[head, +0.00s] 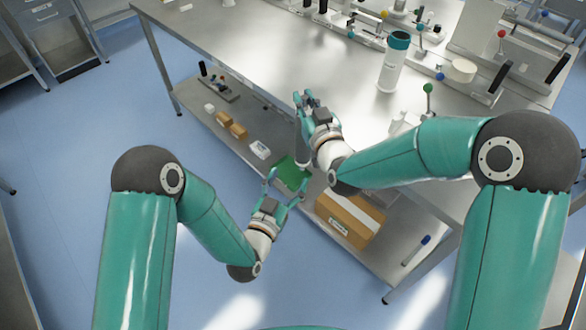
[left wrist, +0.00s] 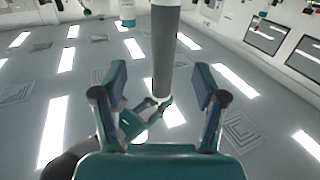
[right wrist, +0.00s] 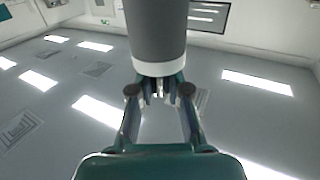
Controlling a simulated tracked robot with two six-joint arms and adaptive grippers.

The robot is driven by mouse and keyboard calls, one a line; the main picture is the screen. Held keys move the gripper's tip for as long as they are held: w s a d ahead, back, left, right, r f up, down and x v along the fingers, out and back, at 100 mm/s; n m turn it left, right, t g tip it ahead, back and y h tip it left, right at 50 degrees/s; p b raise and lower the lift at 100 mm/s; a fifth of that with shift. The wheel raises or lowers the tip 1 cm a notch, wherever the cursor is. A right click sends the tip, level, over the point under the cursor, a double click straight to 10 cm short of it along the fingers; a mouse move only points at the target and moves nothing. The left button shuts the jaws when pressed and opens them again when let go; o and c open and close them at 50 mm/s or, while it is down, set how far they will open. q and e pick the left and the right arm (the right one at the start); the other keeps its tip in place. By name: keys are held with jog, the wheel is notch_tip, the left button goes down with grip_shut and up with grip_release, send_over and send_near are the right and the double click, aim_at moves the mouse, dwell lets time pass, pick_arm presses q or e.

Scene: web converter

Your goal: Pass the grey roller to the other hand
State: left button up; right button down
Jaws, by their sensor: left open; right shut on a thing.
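The grey roller (head: 302,148) is held by its end in my right gripper (head: 306,98) and hangs below it in the head view. In the right wrist view, the roller (right wrist: 158,30) is large and dark with a white end band. Its thin end shaft is between the closed fingertips (right wrist: 159,92). My left gripper (head: 287,184) is open and empty, just below the roller. In the left wrist view, the roller (left wrist: 165,50) shows between the open fingers (left wrist: 158,95), touching neither. My right gripper is behind its far end there. The roller's other end is out of frame.
The steel bench (head: 180,20) is beyond my arms, with a teal-capped bottle (head: 394,62) and machine parts on top. Its lower shelf (head: 215,110) holds a green tray (head: 291,172), a cardboard box (head: 349,218) and small boxes. The floor at left is free.

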aim_at(303, 153)
pick_arm(q)
jog(key=x, duration=1.1)
jog(key=shift+w+d, duration=0.2)
jog(key=shift+w, duration=0.1)
jog(key=shift+d, duration=0.15)
grip_shut()
pick_arm(e)
jog(key=shift+a, duration=0.1)
pick_arm(q)
jog(key=shift+r, duration=0.1)
pick_arm(e)
jog(key=c, duration=1.1)
grip_release()
jog(key=shift+o, duration=0.2)
